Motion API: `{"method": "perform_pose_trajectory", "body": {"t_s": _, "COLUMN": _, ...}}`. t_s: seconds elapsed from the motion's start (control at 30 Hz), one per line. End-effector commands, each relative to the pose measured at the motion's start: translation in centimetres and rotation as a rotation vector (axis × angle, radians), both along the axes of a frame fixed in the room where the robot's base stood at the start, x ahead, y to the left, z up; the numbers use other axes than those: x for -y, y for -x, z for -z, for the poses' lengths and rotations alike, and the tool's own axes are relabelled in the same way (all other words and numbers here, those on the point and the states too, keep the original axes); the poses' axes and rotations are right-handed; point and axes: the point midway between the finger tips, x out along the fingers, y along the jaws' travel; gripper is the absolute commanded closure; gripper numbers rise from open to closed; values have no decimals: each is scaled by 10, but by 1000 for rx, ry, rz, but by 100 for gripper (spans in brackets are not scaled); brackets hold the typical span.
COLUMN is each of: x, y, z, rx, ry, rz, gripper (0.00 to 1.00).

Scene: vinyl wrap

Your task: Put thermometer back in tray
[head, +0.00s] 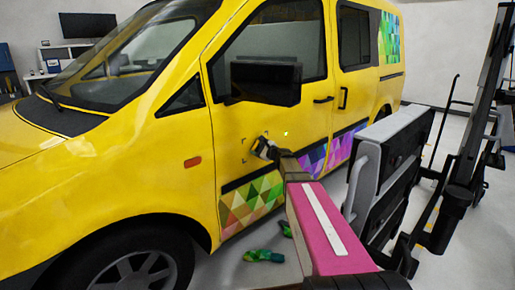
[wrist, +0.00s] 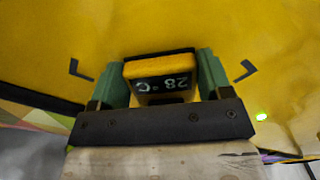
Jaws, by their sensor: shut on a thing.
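My gripper (head: 265,149) is beside the front door of the yellow van in the head view. In the wrist view my gripper (wrist: 161,85) is shut on the thermometer (wrist: 160,68), a small yellow device with a dark display that reads 28 °C upside down. The green fingers press on its two sides. The thermometer faces the yellow door panel; I cannot tell whether it touches it. In the head view the thermometer is too small to make out. I cannot make out a tray in either view.
The yellow van (head: 245,120) fills the left and middle, its dark mirror (head: 266,83) above my gripper. Black corner marks (wrist: 80,70) and a green light spot (wrist: 261,116) are on the door. Colourful scraps (head: 264,256) lie on the floor below.

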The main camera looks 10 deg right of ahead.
Motion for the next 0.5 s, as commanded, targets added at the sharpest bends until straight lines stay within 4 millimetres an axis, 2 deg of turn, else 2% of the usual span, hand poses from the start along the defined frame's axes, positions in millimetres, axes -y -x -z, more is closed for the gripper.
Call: {"method": "perform_pose_trajectory", "body": {"t_s": 0.5, "x": 4, "y": 6, "z": 0, "rx": 0, "ry": 0, "rz": 0, "gripper": 61}}
